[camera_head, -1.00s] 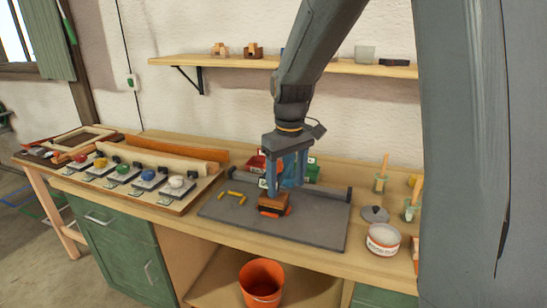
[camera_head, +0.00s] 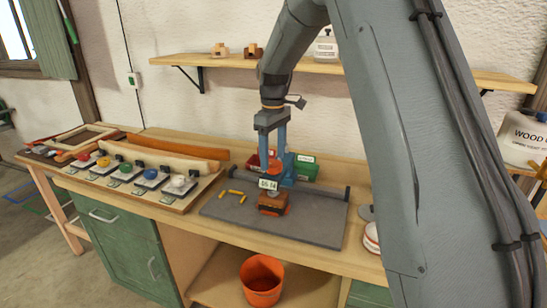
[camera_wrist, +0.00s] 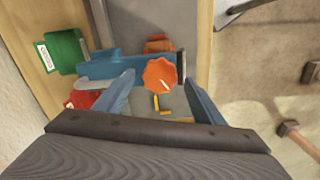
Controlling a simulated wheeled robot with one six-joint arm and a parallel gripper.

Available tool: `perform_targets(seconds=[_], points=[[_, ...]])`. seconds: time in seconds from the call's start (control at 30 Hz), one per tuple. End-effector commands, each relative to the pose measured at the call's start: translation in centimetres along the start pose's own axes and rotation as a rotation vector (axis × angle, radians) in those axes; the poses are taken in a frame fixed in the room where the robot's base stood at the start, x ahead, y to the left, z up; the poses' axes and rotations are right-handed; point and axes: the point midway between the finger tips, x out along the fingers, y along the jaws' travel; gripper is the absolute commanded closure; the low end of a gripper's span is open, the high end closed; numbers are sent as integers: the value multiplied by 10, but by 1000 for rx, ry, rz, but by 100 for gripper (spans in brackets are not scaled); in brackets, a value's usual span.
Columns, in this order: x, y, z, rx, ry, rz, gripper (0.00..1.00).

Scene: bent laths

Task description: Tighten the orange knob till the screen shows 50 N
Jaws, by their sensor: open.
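The orange knob (camera_wrist: 160,74) is lobed with a pale mark, and sits at the end of a blue clamp (camera_wrist: 101,68) in the wrist view. My gripper (camera_wrist: 159,80) is open, its two blue fingers on either side of the knob; I cannot tell whether they touch it. In the head view my gripper (camera_head: 272,160) is above the dark mat, by the blue clamp (camera_head: 288,174). A small pale screen or label (camera_head: 268,184) shows on the clamp; its characters are too small to read surely.
Red and green boxes (camera_head: 306,170) stand behind the clamp. Short yellow pieces (camera_head: 236,194) lie on the grey mat (camera_head: 318,222). A panel of coloured knobs (camera_head: 180,184) is at left. An orange bucket (camera_head: 261,283) stands below the bench. The mat's front is clear.

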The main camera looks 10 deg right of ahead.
Motion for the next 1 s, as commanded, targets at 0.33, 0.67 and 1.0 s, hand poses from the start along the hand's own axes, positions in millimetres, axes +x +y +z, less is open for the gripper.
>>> perform_targets(seconds=[0.33,0.67,1.0], points=[[19,0,0,1,1,1,37],[19,0,0,1,1,0,67],[18,0,0,96,0,0,78]])
